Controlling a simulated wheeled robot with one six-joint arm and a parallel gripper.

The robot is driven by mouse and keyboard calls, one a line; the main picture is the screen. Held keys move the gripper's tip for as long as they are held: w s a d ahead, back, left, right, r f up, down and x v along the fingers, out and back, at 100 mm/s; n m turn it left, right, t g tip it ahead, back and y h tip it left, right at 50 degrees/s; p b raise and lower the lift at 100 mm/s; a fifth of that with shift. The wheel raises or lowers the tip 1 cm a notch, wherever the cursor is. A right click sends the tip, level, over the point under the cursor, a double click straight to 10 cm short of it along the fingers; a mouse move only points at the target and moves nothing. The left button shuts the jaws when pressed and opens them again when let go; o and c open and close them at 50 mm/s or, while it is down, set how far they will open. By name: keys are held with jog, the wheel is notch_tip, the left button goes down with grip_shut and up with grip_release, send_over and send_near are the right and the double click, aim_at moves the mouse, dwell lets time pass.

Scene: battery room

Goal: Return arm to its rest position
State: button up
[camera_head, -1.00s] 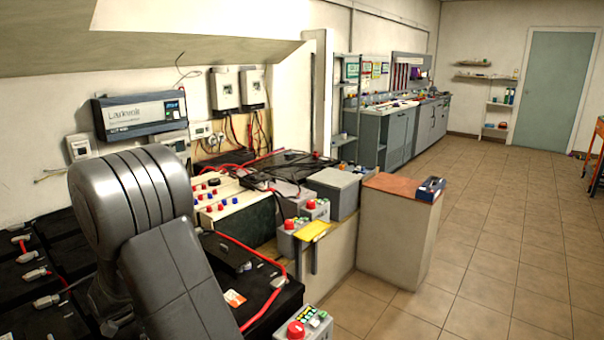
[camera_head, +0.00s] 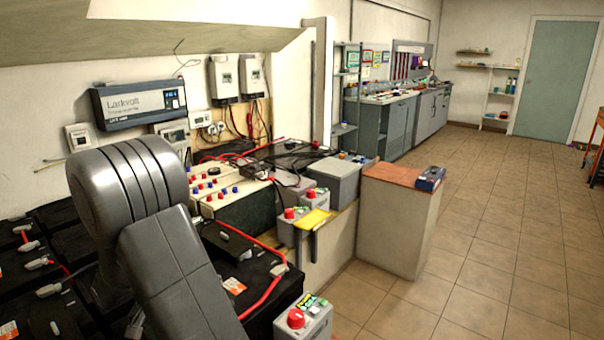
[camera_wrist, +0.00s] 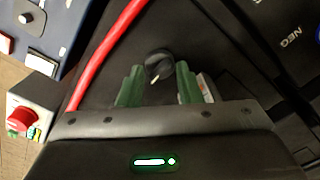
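My grey arm (camera_head: 150,220) rises at the left of the head view, in front of the black batteries, bent at a rounded joint. My gripper is out of sight in the head view. In the wrist view my gripper (camera_wrist: 158,85) shows two green fingertips standing apart. A small dark round part (camera_wrist: 158,66) with a pale pin appears between or just beyond them. I cannot tell whether they touch it. A red cable (camera_wrist: 103,55) runs past the left finger over a black battery surface (camera_wrist: 215,60) marked NEG.
Black batteries (camera_head: 35,310) with red cables fill the lower left. Grey boxes with red buttons (camera_head: 303,320) stand at the battery bank's right edge. A wall unit (camera_head: 140,103) hangs behind. A pedestal with a brown top (camera_head: 395,230) stands right of the bank. The tiled floor (camera_head: 480,230) is open.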

jog(key=n, duration=0.4)
notch_tip(320, 180, up, 8)
jog(key=shift+f+p, duration=0.2)
jog(key=shift+p, duration=0.15)
